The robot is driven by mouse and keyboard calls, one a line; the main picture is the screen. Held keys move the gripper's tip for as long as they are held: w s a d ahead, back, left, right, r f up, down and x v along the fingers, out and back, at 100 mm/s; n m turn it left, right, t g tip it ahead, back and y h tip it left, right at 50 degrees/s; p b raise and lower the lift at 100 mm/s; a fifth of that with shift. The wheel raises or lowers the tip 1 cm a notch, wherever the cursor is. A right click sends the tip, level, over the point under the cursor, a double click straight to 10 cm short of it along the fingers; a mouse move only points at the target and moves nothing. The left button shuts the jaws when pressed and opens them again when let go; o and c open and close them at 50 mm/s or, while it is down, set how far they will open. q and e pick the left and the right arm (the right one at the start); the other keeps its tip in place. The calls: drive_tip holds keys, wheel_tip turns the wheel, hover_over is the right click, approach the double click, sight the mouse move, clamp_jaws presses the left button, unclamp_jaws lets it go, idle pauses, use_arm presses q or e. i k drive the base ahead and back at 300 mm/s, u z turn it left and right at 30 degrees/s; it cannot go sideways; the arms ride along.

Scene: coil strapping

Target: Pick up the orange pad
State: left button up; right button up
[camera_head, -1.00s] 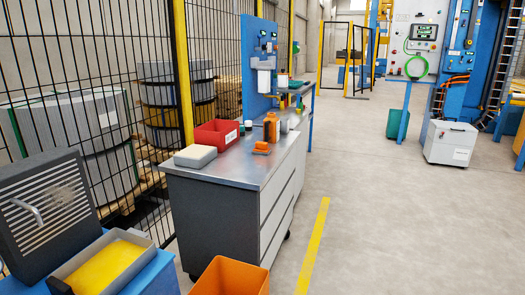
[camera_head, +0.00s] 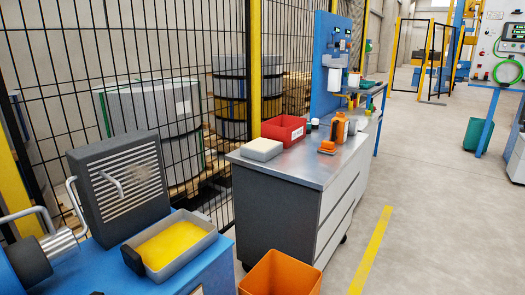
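A small orange item (camera_head: 327,147), flat at its base, lies on the metal top of the grey workbench (camera_head: 300,168); it may be the orange pad, but it is too small to be sure. An orange bottle-like container (camera_head: 340,129) stands just behind it. A yellow-orange flat surface (camera_head: 172,244) fills a grey tray (camera_head: 206,241) on the blue machine at the lower left. Neither of my grippers shows in the head view.
A red bin (camera_head: 284,132) and a grey box with a pale top (camera_head: 262,149) sit on the workbench. An orange open bin (camera_head: 281,274) stands before it. Black mesh fencing runs behind. Open floor (camera_head: 430,215) lies to the right.

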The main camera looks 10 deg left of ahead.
sight(327, 148)
drive_tip(key=k, duration=0.6)
drive_tip(key=z, duration=0.95)
drive_tip(key=i, duration=1.7)
drive_tip(key=z, duration=0.2)
drive_tip(key=i, duration=1.7)
drive_tip(key=u, duration=0.9)
